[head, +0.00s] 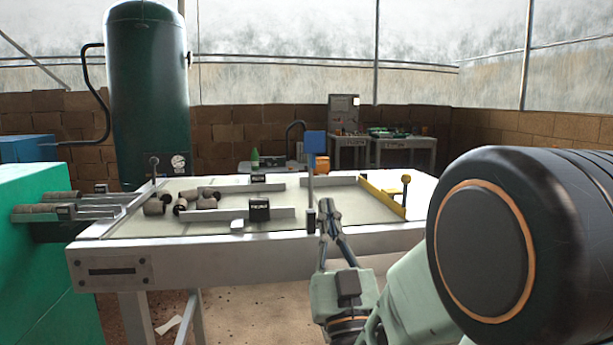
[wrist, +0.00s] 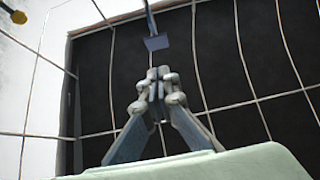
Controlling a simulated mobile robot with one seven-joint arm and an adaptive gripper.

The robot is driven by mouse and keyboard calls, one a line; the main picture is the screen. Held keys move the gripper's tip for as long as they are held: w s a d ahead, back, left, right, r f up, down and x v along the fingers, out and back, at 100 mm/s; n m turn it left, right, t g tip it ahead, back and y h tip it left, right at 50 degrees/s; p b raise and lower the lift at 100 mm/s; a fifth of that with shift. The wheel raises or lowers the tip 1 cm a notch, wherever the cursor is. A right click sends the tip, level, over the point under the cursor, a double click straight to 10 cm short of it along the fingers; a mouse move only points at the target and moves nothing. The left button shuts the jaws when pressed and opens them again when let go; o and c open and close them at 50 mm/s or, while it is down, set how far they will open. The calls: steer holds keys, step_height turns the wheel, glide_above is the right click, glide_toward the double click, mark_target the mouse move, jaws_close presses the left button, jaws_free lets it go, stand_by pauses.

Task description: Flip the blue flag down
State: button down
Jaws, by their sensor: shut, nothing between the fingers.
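The blue flag (head: 315,142) stands upright on a thin grey post at the front edge of the work table, right of its middle. In the wrist view a blue-grey flag plate (wrist: 156,43) on a thin rod shows just beyond my fingertips. My gripper (head: 329,206) points up in front of the table's front edge, just right of the post's lower part and below the flag. In the wrist view my gripper (wrist: 158,75) has its fingertips together with nothing between them. A narrow gap shows between the fingertips and the flag plate. I cannot tell its depth.
The table (head: 110,230) carries brown paper plugs (head: 155,206), metal rails and a black block (head: 259,210). A yellow bar with a knobbed lever (head: 405,188) stands at the right. A green machine (head: 40,225) is at the left. The table's right middle is clear.

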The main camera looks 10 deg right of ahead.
stand_by(0.3)
steer(key=p, duration=0.2)
glide_toward(313, 153)
step_height(313, 153, up, 4)
steer(key=shift+w, duration=2.55)
steer(key=shift+r, duration=0.15)
